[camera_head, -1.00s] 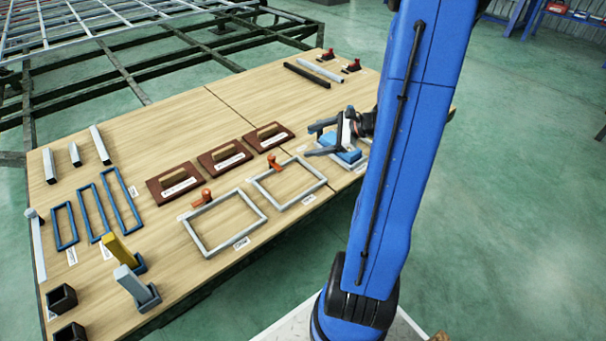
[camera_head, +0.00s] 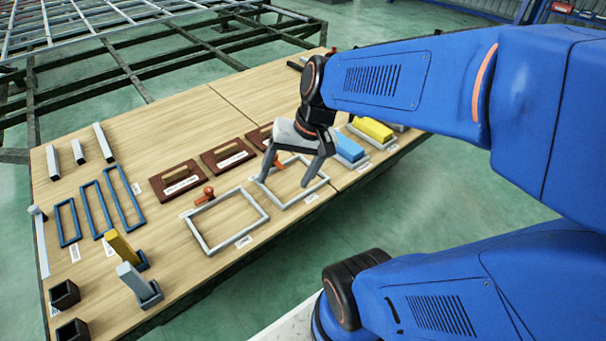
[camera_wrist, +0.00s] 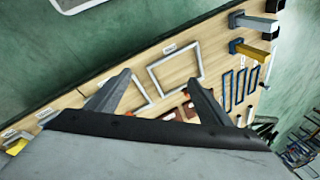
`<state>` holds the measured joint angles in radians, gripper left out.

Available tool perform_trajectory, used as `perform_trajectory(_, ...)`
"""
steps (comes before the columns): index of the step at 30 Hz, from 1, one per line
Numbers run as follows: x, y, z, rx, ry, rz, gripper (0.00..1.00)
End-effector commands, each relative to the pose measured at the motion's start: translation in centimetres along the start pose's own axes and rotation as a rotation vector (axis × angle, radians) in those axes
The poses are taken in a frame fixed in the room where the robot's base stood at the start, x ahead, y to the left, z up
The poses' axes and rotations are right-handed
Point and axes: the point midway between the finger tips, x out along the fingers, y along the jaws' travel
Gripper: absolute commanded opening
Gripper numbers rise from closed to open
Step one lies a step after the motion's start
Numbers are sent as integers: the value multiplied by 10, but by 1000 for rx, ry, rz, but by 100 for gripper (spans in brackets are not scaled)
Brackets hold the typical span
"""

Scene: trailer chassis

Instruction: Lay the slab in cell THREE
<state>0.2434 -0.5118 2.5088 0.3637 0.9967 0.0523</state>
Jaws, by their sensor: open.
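My gripper (camera_head: 286,182) is open, with nothing seen between its fingers. It points down above the right-hand pale rectangular frame (camera_head: 318,188). In the wrist view the spread fingers (camera_wrist: 160,78) stand over the pale frames. A blue slab (camera_head: 350,146) lies on a pale base to the right of my gripper. A yellow slab (camera_head: 373,128) lies on another base beyond it; a yellow block also shows in the wrist view (camera_wrist: 15,146). Small labels stand beside the pieces, but their text is too small to read, so I cannot tell which place is cell THREE.
Another pale frame (camera_head: 228,222) lies to the left. Brown plates with handles (camera_head: 178,182) are behind, one partly hidden by my gripper. Blue frames (camera_head: 95,211), upright yellow (camera_head: 122,246) and grey (camera_head: 133,281) pieces, and black cups (camera_head: 64,295) fill the left end. The table's back middle is clear.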

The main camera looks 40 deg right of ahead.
Motion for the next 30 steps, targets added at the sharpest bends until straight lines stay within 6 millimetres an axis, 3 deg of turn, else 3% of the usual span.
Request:
perform_trajectory(6, -28, 7, 29, -309, 120, 116, 73)
perform_trajectory(12, -45, 15, 38, -479, 202, 184, 73)
perform_trajectory(30, -50, 18, 40, -525, 226, 205, 73)
